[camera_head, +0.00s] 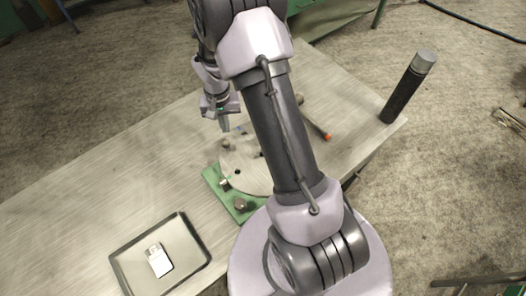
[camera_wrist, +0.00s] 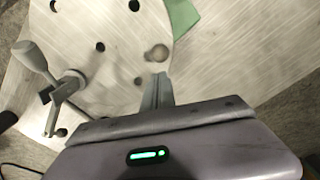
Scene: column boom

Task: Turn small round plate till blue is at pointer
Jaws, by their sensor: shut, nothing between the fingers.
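The round plate (camera_head: 240,172) is pale with dark holes and lies on a green base (camera_head: 212,178). My arm hides its right part. The plate also fills the upper left of the wrist view (camera_wrist: 115,65), where a round knob (camera_wrist: 157,53) stands near its edge. My gripper (camera_head: 225,126) is above the plate's far side in the head view. In the wrist view its fingers (camera_wrist: 161,84) are shut and empty, just below the knob in the picture. I cannot tell whether they touch anything. I cannot clearly make out a blue mark or the pointer.
A grey lever with a rounded handle (camera_wrist: 32,58) stands at the left in the wrist view. A dark tray (camera_head: 189,266) holding a small pale object (camera_head: 159,261) lies front left. A dark cylinder (camera_head: 404,93) stands at the table's right corner. The table's left is clear.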

